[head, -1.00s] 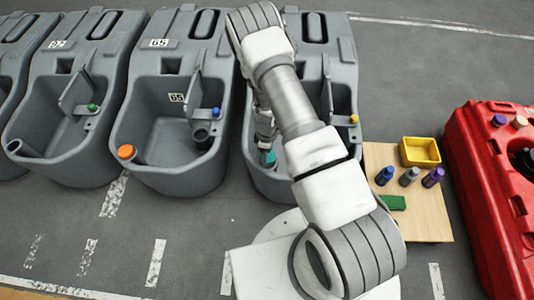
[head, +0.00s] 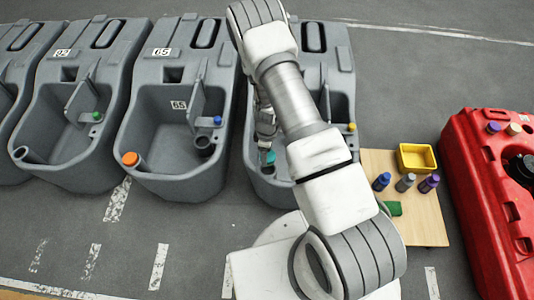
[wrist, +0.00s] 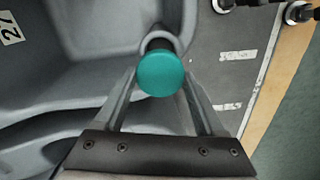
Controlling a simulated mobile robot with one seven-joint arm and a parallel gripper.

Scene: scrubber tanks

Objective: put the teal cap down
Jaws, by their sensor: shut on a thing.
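The teal cap (wrist: 161,74) is round and sits between the fingertips of my gripper (wrist: 161,80) in the wrist view. My gripper is shut on it. Just beyond the cap, a dark opening or neck with a grey rim (wrist: 178,42) shows in the wrist view, partly hidden by the cap. I cannot tell whether the cap touches it.
A red tank (head: 470,160) stands at the right. Another grey tank has an orange cap (head: 130,159).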

